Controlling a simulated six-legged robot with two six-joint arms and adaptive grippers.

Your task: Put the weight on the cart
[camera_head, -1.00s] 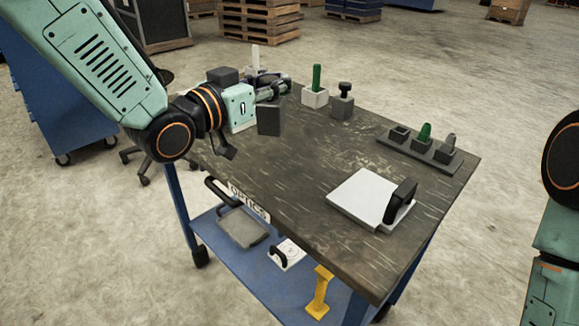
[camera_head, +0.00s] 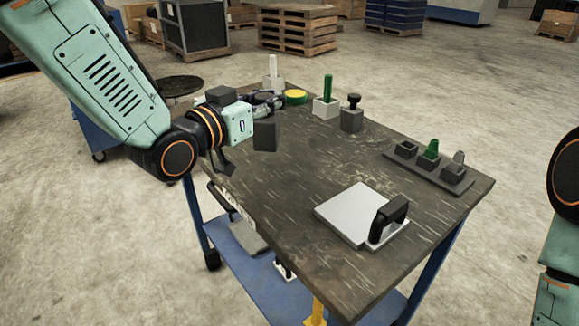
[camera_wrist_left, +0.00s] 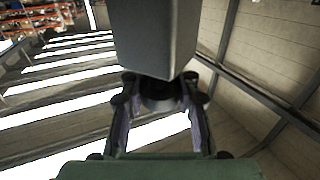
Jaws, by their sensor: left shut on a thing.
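My left gripper (camera_head: 268,101) reaches in from the left over the far left part of the cart's dark top (camera_head: 290,180). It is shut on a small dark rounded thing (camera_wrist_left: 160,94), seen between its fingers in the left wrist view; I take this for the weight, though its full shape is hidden. In the head view the held thing is small and partly covered by the fingers. Whether it touches the top is unclear. The cart has blue legs and a lower blue shelf (camera_head: 250,270). My right gripper is out of view.
The middle is clear.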

